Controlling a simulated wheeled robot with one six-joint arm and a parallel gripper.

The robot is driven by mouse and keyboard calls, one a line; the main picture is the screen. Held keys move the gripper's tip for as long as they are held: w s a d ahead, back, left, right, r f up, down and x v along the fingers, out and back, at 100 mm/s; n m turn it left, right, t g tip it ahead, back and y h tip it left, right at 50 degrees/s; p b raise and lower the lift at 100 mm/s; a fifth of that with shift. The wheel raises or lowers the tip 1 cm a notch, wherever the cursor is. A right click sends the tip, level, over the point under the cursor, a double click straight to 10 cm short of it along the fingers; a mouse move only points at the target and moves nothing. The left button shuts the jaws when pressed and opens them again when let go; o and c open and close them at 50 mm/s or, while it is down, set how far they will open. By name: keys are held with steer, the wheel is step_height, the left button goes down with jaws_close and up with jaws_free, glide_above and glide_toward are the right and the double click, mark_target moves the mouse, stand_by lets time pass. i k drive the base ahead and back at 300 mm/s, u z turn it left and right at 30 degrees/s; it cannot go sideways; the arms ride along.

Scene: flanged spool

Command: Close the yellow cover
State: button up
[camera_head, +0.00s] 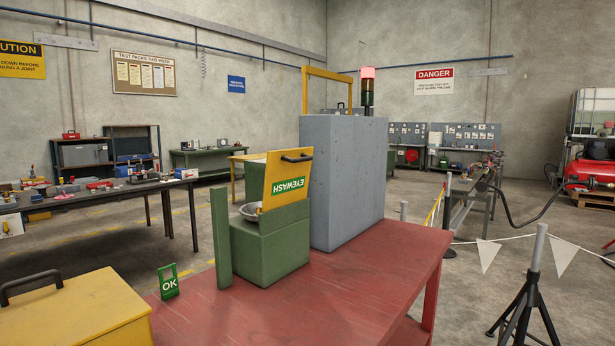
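A yellow cover (288,176) stands raised and open on a green box (268,253) on the red table. It is tilted up near the box's back right edge, with an upside-down green EYEWASH label (289,187) and a black handle (297,157) near its top. A metal bowl (249,211) shows uncovered in the box's top, partly hidden by the cover and a green post. My gripper is not in view.
A green post (220,238) stands close left of the box, and a tall grey cabinet (343,180) close behind it. A green OK sign (169,281) and a yellow box with a black handle (75,312) are at front left. The red tabletop (310,305) is clear in front.

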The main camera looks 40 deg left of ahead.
mark_target(287, 171)
steer(key=u, duration=1.85)
steer(key=k, duration=1)
steer(key=z, duration=1.15)
steer(key=i, duration=1.35)
steer(key=u, duration=0.7)
steer(key=i, duration=0.55)
steer(key=u, duration=0.55)
